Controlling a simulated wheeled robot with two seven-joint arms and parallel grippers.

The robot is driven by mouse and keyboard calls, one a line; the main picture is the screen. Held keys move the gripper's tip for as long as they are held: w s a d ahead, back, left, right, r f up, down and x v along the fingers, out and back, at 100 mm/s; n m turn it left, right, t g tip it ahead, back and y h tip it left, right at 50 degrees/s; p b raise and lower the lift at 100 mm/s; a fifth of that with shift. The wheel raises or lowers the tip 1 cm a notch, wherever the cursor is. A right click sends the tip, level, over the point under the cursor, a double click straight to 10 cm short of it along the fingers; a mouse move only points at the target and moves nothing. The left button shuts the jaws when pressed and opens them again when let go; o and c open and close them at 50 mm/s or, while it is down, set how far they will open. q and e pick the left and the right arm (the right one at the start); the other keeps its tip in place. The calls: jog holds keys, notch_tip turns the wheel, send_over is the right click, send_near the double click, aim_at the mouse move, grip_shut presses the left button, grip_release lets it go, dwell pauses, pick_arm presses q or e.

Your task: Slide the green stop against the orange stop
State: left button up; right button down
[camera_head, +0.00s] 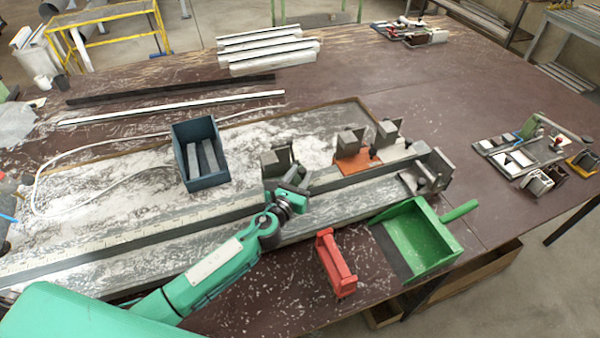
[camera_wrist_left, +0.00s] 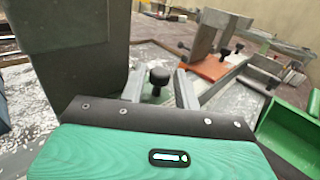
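The orange stop (camera_head: 357,160) sits on the rail, an orange base plate under a grey upright block. It also shows in the wrist view (camera_wrist_left: 212,67). My left gripper (camera_head: 292,190) is at this grey stop. In the wrist view its two fingers stand apart, with a black knob (camera_wrist_left: 159,77) between them and the grey block close at left. I cannot tell if they touch the knob. My right gripper is not in view.
A blue bin (camera_head: 178,158) with grey bars stands behind the rail (camera_head: 130,240). A red holder (camera_head: 327,262) and a green tray (camera_head: 420,208) lie in front. Further grey blocks (camera_head: 437,160) stand at the rail's right end. Long profiles (camera_head: 170,107) lie behind.

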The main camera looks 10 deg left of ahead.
pick_arm(q)
jog(key=shift+w, duration=0.2)
jog(key=shift+c, duration=0.2)
grip_shut()
jog(key=shift+d, duration=0.1)
jog(key=w+d, duration=0.1)
jog(key=d, duration=0.1)
jog(key=w+d, duration=0.2)
jog(key=d, duration=0.1)
jog(key=w+d, duration=0.2)
jog(key=d, duration=0.1)
jog(key=shift+w+b, duration=0.15)
jog(key=shift+b, duration=0.2)
jog(key=shift+a, duration=0.1)
jog(key=shift+o, duration=0.2)
grip_release()
